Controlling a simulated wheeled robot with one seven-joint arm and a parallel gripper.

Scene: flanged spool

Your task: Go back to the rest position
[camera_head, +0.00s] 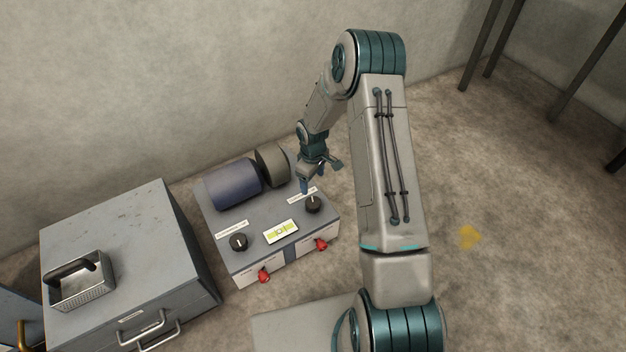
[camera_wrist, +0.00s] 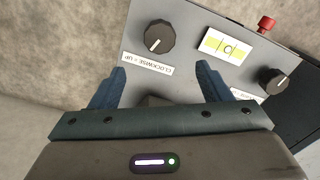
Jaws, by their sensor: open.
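My gripper (camera_head: 318,178) is above the right rear part of a grey control box (camera_head: 266,215), close to its right black knob (camera_head: 313,204). In the wrist view my gripper (camera_wrist: 160,84) has its two blue fingers spread apart with nothing between them. The same knob (camera_wrist: 160,36) shows just beyond the fingers, apart from them, with a label reading "CLOCKWISE = UP" beside it. A second black knob (camera_head: 238,242) is on the left of the box top.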

